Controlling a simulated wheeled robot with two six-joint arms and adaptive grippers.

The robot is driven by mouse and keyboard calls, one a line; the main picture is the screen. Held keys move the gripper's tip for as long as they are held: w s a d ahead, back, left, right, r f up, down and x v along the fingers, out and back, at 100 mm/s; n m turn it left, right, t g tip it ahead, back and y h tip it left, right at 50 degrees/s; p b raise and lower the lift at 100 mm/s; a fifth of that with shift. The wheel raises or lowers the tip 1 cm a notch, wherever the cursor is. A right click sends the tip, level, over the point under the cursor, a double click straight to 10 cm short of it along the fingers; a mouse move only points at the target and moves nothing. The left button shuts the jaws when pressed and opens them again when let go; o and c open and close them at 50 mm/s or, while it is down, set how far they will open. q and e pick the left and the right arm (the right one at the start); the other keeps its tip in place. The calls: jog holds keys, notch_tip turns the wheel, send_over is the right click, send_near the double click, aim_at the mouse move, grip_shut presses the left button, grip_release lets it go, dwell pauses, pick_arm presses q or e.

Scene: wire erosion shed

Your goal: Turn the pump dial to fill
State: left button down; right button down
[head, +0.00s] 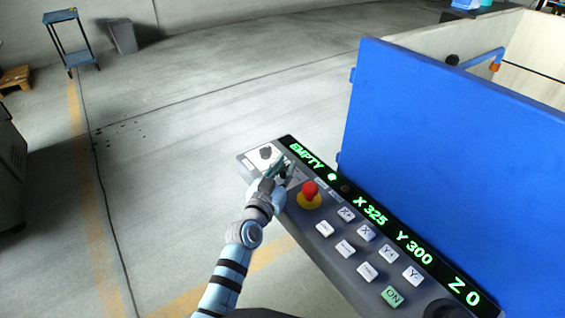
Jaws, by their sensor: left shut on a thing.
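The control panel (335,255) is a grey slanted console with a black display strip along its far edge. The strip reads EMPTY (306,156) in green at its upper left end, with X 325, Y 300 and Z 0 further along. My left gripper (282,167) is at the panel's upper left end, just left of the red stop button. Its fingers are shut on what appears to be the pump dial, which they almost wholly hide. I cannot read where the dial points. My right gripper is not in view.
A black knob on a pale plate (266,152) sits at the panel's far left corner. The red stop button (310,190), several white keys and a green ON key (392,296) are close by. A blue machine wall (450,150) rises behind.

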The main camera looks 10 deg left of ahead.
pick_arm(q)
jog(key=shift+d+f, duration=0.15)
jog(key=shift+f, duration=0.05)
jog(key=c, duration=1.8)
grip_release()
jog(key=shift+o, duration=1.1)
jog(key=shift+d+r, duration=0.1)
jog(key=shift+d, duration=0.1)
jog(key=shift+a, duration=0.1)
jog(key=shift+s+a, duration=0.15)
jog(key=shift+s, duration=0.1)
jog(key=s+a, duration=0.1)
jog(key=s, duration=1)
jog(key=shift+s+a, duration=0.15)
